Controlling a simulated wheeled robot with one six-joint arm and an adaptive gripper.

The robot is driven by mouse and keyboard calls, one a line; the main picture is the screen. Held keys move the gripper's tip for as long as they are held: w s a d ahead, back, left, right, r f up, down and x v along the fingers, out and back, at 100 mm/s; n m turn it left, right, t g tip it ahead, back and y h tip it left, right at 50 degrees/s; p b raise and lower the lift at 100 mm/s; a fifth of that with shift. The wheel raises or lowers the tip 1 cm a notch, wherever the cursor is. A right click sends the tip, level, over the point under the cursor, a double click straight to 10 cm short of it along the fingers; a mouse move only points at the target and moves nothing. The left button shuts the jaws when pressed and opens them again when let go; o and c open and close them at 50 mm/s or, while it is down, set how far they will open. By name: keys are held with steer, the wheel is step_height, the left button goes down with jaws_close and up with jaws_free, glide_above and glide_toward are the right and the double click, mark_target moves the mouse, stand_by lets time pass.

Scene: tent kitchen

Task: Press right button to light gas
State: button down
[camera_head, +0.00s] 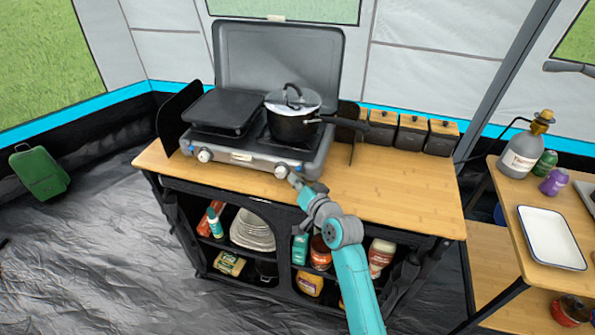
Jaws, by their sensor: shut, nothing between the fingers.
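The gas stove (240,154) stands on the wooden counter with its lid raised behind it. The right knob (282,171), pale with a blue edge, is on the front panel. The left knob (205,155) is farther along the same panel. My gripper (295,181) is shut and empty, with its tip just right of and slightly below the right knob. I cannot tell whether it touches the knob. A black pot (293,127) with a glass lid sits on the right burner. No flame shows under the pot.
A flat black griddle (218,112) covers the left burner. Several wooden-lidded canisters (412,130) stand at the counter's back right. The counter's right part (400,185) is clear. A side table with a white tray (551,237) and a gas bottle (522,154) is at right.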

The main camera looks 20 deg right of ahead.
stand_by(0.3)
steer(key=shift+w+d, duration=0.25)
steer(key=shift+w, duration=0.1)
steer(key=shift+w+d, duration=0.25)
steer(key=shift+w, duration=0.05)
stand_by(0.8)
steer(key=shift+s+a, duration=0.1)
stand_by(0.3)
steer(key=shift+s+a, duration=0.4)
steer(key=shift+s, duration=0.2)
steer(key=s+a, duration=0.1)
steer(key=s, duration=0.1)
steer(key=s+a, duration=0.2)
stand_by(0.5)
stand_by(0.5)
